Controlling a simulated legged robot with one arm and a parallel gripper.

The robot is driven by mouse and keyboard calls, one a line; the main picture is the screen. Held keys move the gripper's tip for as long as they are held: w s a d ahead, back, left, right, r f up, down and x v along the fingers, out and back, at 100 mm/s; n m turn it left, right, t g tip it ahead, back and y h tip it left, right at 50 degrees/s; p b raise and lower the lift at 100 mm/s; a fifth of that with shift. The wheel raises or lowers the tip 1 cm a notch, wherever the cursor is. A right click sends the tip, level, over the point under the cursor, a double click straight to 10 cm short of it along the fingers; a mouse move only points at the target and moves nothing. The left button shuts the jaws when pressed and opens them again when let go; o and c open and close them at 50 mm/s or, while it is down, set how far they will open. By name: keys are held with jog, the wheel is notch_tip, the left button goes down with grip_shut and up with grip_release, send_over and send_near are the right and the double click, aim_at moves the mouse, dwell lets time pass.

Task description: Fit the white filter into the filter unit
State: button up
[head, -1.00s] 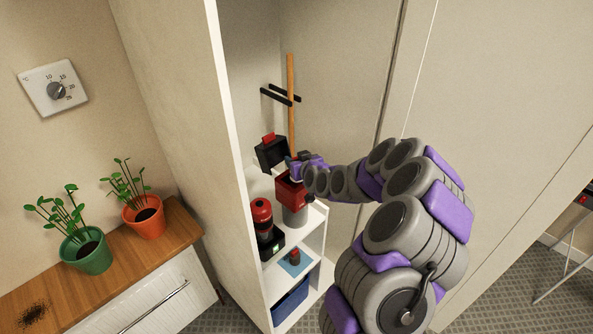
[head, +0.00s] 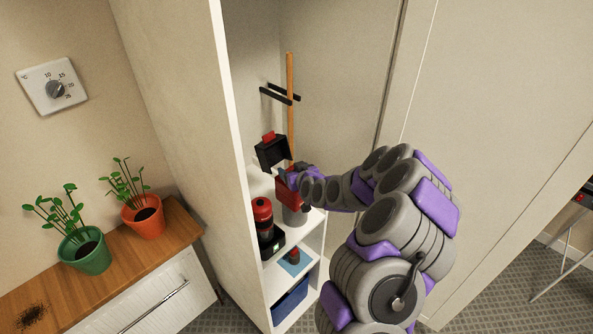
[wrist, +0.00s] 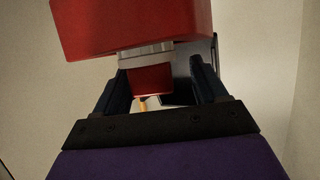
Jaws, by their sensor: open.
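The filter unit (head: 291,198) is a red housing over a grey cylinder, on the upper shelf of a narrow white cabinet. A large red body fills the top there. I cannot make out the white filter.
A red and black canister (head: 262,210) stands left of the unit in a black tray (head: 272,246). A lower shelf holds a small red object (head: 294,256) on a blue mat. A wooden pole (head: 290,100) stands behind. The cabinet's side wall (head: 190,110) is close on the left.

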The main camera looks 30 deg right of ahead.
jog(key=shift+s+a+r, duration=0.25)
jog(key=shift+s+r, duration=0.1)
jog(key=shift+s, duration=0.15)
jog(key=v, duration=1.1)
jog(key=shift+d, duration=0.35)
jog(key=s+a+r+n+g+y, duration=0.25)
jog(key=s+a+g, duration=0.55)
jog(key=s+a, duration=0.6)
jog(key=s+a+r+g, duration=0.1)
jog(key=s+r+g, duration=0.1)
jog(key=s, duration=0.6)
jog(key=s+a+r+m+g+h, duration=0.1)
jog(key=s+a+r+g, duration=0.1)
jog(key=s, duration=0.6)
jog(key=s+a+r+m+g, duration=0.1)
jog(key=s+a+r+g, duration=0.1)
jog(key=s, duration=0.7)
jog(key=shift+g+h, duration=0.35)
jog(key=shift+g, duration=0.25)
